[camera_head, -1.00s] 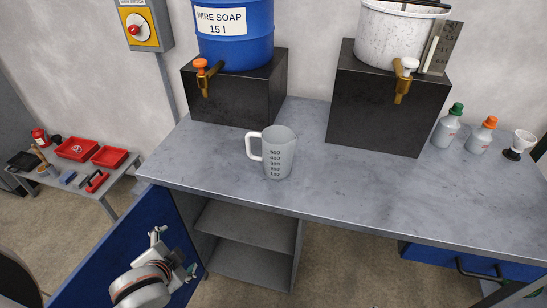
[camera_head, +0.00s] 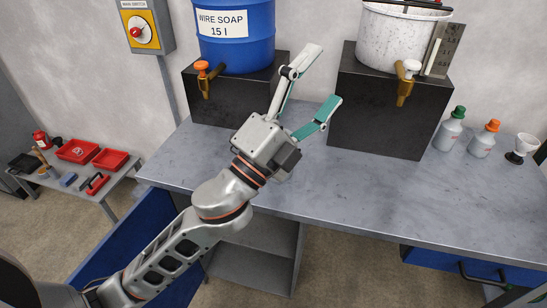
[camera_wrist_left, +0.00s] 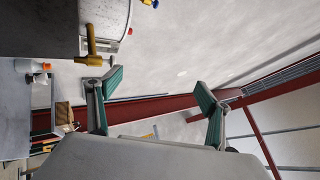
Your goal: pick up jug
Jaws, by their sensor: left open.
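My left gripper (camera_head: 318,82) is open and empty in the head view, its two fingers spread and pointing up and away over the bench. Its wrist and palm cover the spot where the clear measuring jug stood, so the jug is hidden now. How far the gripper is from the jug cannot be told. In the left wrist view the open gripper (camera_wrist_left: 157,95) has only wall and beams between its fingers, and no jug shows. My right gripper is not in view.
The grey bench (camera_head: 400,205) carries a blue soap barrel (camera_head: 237,45) and a white bucket (camera_head: 392,38) on black blocks, both with taps. The front middle and right of the bench are clear.

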